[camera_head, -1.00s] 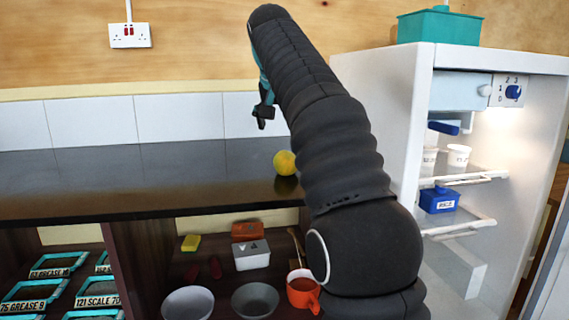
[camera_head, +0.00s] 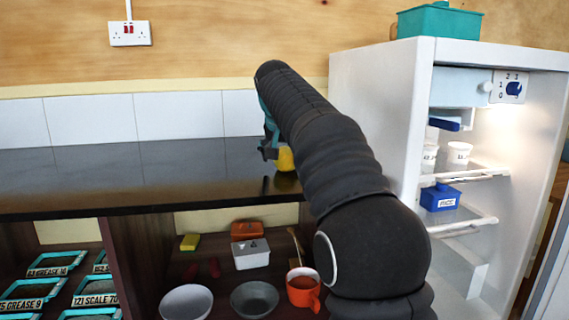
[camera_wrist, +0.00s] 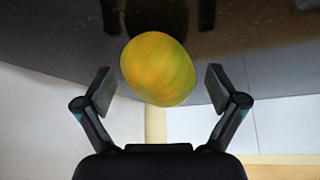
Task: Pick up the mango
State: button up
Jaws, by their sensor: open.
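The mango (camera_head: 285,158) is yellow with a green tinge and sits on the dark countertop (camera_head: 110,175), partly hidden behind my arm and gripper in the head view. In the wrist view the mango (camera_wrist: 158,69) lies ahead of and between the two fingertips. My gripper (camera_wrist: 159,90) is open, with one finger on each side of the mango and a visible gap on both sides. In the head view my gripper (camera_head: 268,150) is low over the counter, at the left side of the mango.
A white open fridge (camera_head: 380,100) stands right of the counter, with a teal box (camera_head: 438,24) on top. Below the counter are a grey bowl (camera_head: 255,299), a white bowl (camera_head: 187,302) and an orange mug (camera_head: 303,289). The counter left of the mango is clear.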

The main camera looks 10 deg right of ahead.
jog(key=shift+w+f, duration=0.1)
jog(key=shift+c, duration=0.3)
jog(key=c, duration=1.4)
